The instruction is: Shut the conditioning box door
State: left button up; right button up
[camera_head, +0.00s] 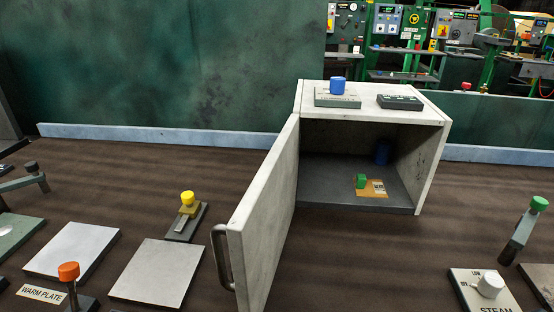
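The conditioning box (428,165) is a pale grey, worn box at the centre right, with its front open. Its door (262,215) is hinged at the box's left front edge and stands wide open, swung out toward me. A metal bar handle (221,257) sits on the door's left-facing side near its free edge. Inside the box are a green block (361,181) on a tan labelled plate (372,190) and a blue cylinder (382,153) at the back. Neither of my grippers shows in this view.
A blue knob (337,85) and a dark panel (400,102) sit on the box top. Left of the door are pale plates (158,272), a yellow-knobbed lever (187,198) and an orange-knobbed lever (69,271). A green-knobbed lever (539,203) and white dial (490,284) stand right.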

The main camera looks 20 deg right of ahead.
aim_at(257, 231)
jog(key=i+j+z, duration=0.15)
jog(key=j+z, duration=0.65)
jog(key=z, duration=0.15)
jog(key=j+z, duration=0.95)
jog(key=k+j+u, duration=0.1)
jog(key=k+u, duration=0.2)
jog(key=u, duration=0.15)
jog(key=k+j+u, duration=0.15)
jog(key=k+u, duration=0.25)
jog(key=i, duration=0.1)
